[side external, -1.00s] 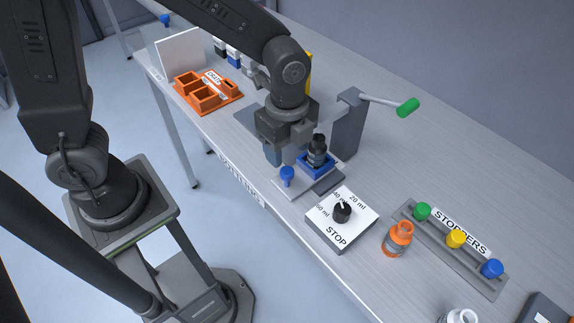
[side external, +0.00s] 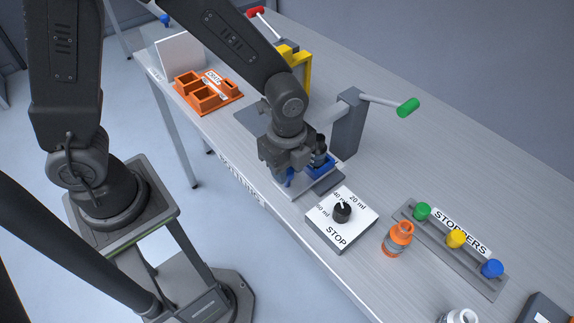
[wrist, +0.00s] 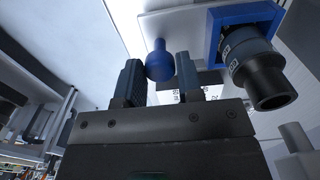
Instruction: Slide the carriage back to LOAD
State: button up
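The carriage (side external: 288,189) is a pale plate at the front of the bench, also in the wrist view (wrist: 205,20). It bears a blue knob (wrist: 160,62) and a blue square holder (side external: 322,172) with a dark-capped bottle (wrist: 257,72) in it. My gripper (side external: 283,168) is low over the carriage's knob end. In the wrist view its two fingers (wrist: 161,78) stand on either side of the knob, close to it. Whether they press on it or leave a thin gap is unclear. My gripper hides part of the carriage in the side view. No LOAD mark is readable.
A grey post with a green-handled lever (side external: 408,107) stands behind the carriage. A dial box (side external: 338,225), an orange bottle (side external: 397,240) and a stopper rack (side external: 455,245) are to the right. An orange tray (side external: 207,92) and a yellow stand (side external: 300,70) are to the left.

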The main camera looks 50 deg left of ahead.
grip_shut()
jog(key=shift+a, duration=5.5)
jog(key=shift+o, duration=2.4)
grip_release()
notch_tip(320, 180, up, 14)
